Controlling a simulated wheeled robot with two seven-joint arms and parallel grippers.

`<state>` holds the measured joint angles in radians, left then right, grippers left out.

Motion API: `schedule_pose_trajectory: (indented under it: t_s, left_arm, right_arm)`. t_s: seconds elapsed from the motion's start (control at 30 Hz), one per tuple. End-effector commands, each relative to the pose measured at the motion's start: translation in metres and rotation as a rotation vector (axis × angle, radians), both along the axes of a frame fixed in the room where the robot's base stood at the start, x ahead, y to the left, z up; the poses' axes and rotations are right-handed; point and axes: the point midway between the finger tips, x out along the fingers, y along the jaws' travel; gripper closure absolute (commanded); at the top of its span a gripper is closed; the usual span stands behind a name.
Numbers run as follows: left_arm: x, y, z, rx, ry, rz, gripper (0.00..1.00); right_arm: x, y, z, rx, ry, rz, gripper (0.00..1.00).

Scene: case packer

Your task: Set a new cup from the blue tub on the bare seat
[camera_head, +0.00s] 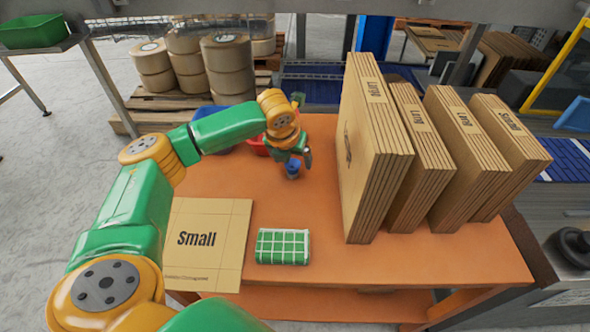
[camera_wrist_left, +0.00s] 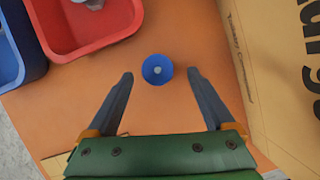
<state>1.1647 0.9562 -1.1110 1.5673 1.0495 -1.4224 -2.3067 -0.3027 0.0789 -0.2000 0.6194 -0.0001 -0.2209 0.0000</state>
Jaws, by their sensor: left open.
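My left gripper (camera_head: 297,160) is open above the orange table, fingers pointing down. A small blue cup-shaped piece with a pale centre (camera_wrist_left: 158,69) shows between and just beyond its fingertips, apart from both; it also shows under the gripper in the head view (camera_head: 292,169). I cannot tell whether it stands on a seat. The blue tub (camera_wrist_left: 35,68) is at the left edge of the wrist view, mostly cut off; in the head view my arm hides most of it. A bare seat cannot be made out. My right gripper is out of view.
A red tub (camera_wrist_left: 128,22) holding a pale piece is beside the blue tub. Tall stacks of flat cartons (camera_head: 372,150) stand to the right. A "Small" carton sheet (camera_head: 225,255) and a green checked bundle (camera_head: 283,246) lie at the front. The table middle is clear.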

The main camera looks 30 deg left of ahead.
Motion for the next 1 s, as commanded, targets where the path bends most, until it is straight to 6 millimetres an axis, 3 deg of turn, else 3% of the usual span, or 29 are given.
schedule_pose_trajectory:
  t_s: [0.1,0.2,0.43,0.7,0.77,1.0]
  left_arm:
    - [0.005,0.005,-0.025,0.001,0.004,0.002,0.13]
    - [0.010,0.006,-0.036,0.000,0.001,0.001,0.13]
    - [0.011,0.007,-0.038,0.001,0.000,0.000,0.13]
    - [0.011,0.007,-0.037,0.001,0.000,0.000,0.86]
    - [0.011,0.007,-0.037,0.001,0.000,0.000,1.00]
    - [0.012,0.007,-0.036,0.000,-0.001,0.000,1.00]
  right_arm:
    - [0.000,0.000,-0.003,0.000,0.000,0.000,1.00]
    - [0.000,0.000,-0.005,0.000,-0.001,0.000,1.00]
    - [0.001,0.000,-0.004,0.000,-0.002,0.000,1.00]
    - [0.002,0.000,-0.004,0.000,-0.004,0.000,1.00]
    - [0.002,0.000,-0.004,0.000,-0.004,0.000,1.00]
    - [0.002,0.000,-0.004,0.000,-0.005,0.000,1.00]
